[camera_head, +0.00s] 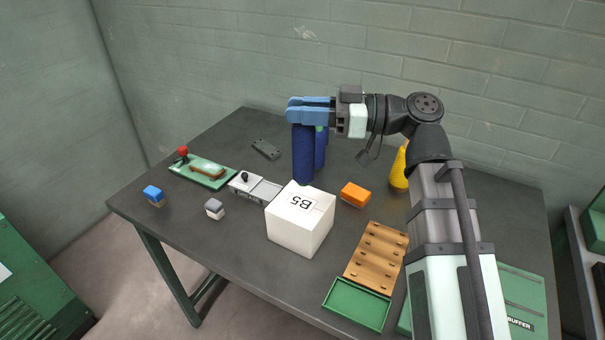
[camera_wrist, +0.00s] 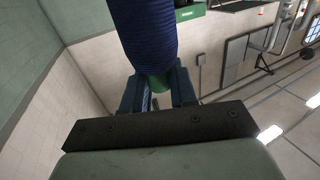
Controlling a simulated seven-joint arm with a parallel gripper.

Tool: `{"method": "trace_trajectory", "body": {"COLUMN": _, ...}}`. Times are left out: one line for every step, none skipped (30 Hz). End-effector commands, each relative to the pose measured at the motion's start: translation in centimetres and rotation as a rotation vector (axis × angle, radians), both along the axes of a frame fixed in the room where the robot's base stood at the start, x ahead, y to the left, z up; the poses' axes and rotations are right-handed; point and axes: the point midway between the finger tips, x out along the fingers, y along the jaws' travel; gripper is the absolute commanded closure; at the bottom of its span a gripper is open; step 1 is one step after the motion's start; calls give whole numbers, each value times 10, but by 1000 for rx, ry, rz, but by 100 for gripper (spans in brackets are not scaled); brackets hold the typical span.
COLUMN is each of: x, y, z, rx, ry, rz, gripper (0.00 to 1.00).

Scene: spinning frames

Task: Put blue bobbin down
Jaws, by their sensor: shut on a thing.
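My gripper (camera_head: 308,110) is over the middle of the table, its blue fingers pointing left and shut on the upper end of a dark blue bobbin (camera_head: 303,155). The bobbin hangs upright below the fingers, behind the white box. I cannot tell whether its lower end touches the table. A second dark blue shape (camera_head: 321,150) shows just right of it, partly hidden, with a bit of green near its top.
A white box marked B5 (camera_head: 300,222) stands close in front.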

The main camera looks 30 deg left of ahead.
Motion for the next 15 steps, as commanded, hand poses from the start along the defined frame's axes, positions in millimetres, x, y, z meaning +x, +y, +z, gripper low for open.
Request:
{"method": "trace_trajectory", "body": {"x": -1, "y": 0, "z": -7, "rx": 0, "ry": 1, "rz": 0, "gripper": 100}}
{"method": "trace_trajectory", "body": {"x": -1, "y": 0, "z": -11, "rx": -1, "ry": 2, "rz": -1, "gripper": 100}}
{"method": "trace_trajectory", "body": {"x": -1, "y": 0, "z": -17, "rx": -1, "ry": 3, "rz": -1, "gripper": 100}}
{"method": "trace_trajectory", "body": {"x": -1, "y": -1, "z": -21, "rx": -1, "ry": 3, "rz": -1, "gripper": 100}}
{"method": "trace_trajectory", "body": {"x": -1, "y": -1, "z": -25, "rx": -1, "ry": 3, "rz": -1, "gripper": 100}}
{"method": "trace_trajectory", "body": {"x": -1, "y": 0, "z": -31, "rx": -1, "ry": 3, "rz": -1, "gripper": 100}}
{"method": "trace_trajectory", "body": {"x": -1, "y": 0, "z": -35, "rx": -1, "ry": 3, "rz": -2, "gripper": 100}}
{"method": "trace_trajectory", "body": {"x": -1, "y": 0, "z": -39, "rx": -1, "ry": 3, "rz": -2, "gripper": 100}}
{"method": "trace_trajectory", "body": {"x": -1, "y": 0, "z": -43, "rx": -1, "ry": 3, "rz": -2, "gripper": 100}}
{"method": "trace_trajectory", "body": {"x": -1, "y": 0, "z": -45, "rx": -1, "ry": 2, "rz": -2, "gripper": 100}}
{"method": "trace_trajectory", "body": {"x": 0, "y": 0, "z": -47, "rx": 0, "ry": 1, "rz": -2, "gripper": 100}}
{"method": "trace_trajectory", "body": {"x": 0, "y": 0, "z": -49, "rx": 0, "ry": 1, "rz": -2, "gripper": 100}}
{"method": "trace_trajectory", "body": {"x": 0, "y": 0, "z": -50, "rx": 0, "ry": 1, "rz": -2, "gripper": 100}}
{"method": "trace_trajectory", "body": {"x": 0, "y": 0, "z": -51, "rx": 0, "ry": 1, "rz": -2, "gripper": 100}}
{"method": "trace_trajectory", "body": {"x": 0, "y": 0, "z": -53, "rx": 0, "ry": 1, "rz": -2, "gripper": 100}}
